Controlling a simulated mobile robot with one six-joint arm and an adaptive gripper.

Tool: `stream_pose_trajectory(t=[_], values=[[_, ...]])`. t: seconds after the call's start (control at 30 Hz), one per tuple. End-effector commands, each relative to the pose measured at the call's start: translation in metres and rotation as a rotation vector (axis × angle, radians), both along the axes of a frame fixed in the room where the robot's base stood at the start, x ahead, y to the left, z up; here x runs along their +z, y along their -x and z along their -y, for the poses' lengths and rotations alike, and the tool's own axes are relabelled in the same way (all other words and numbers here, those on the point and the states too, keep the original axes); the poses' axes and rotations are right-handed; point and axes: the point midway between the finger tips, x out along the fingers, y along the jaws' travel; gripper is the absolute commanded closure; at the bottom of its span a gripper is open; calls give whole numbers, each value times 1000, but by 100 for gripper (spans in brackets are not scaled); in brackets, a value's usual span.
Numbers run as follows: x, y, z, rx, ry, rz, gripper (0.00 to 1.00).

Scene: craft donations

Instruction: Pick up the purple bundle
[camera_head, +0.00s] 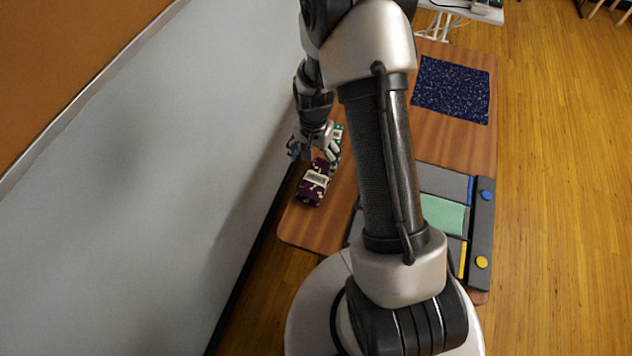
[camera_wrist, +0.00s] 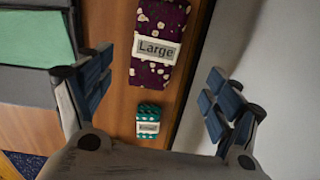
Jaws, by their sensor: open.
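The purple bundle (camera_head: 313,187) lies on the wooden table near the wall, patterned with pale flowers and banded with a pale label. In the wrist view the purple bundle (camera_wrist: 157,70) lies ahead between the spread fingers, and its label reads "Large". My gripper (camera_head: 318,158) is above the table beside the far end of the bundle. In the wrist view my gripper (camera_wrist: 150,95) is open, with blue-padded fingers apart and nothing between them that I can see held. My arm hides part of the table in the head view.
A small teal dotted bundle (camera_wrist: 149,121) lies close to the purple one. The wall (camera_head: 200,170) runs along the table's left side. A grey organizer (camera_head: 480,235) with a green section is on the right. A dark speckled mat (camera_head: 450,90) lies at the far end.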

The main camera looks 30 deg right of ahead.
Motion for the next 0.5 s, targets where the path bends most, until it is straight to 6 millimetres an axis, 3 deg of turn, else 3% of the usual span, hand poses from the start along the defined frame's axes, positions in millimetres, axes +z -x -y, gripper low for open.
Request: stream_pose_trajectory(t=[0.03,0.2,0.5], values=[[-16,1,0,0,0,-4,16],[-45,1,0,1,0,-1,16],[-63,1,1,1,0,0,16]])
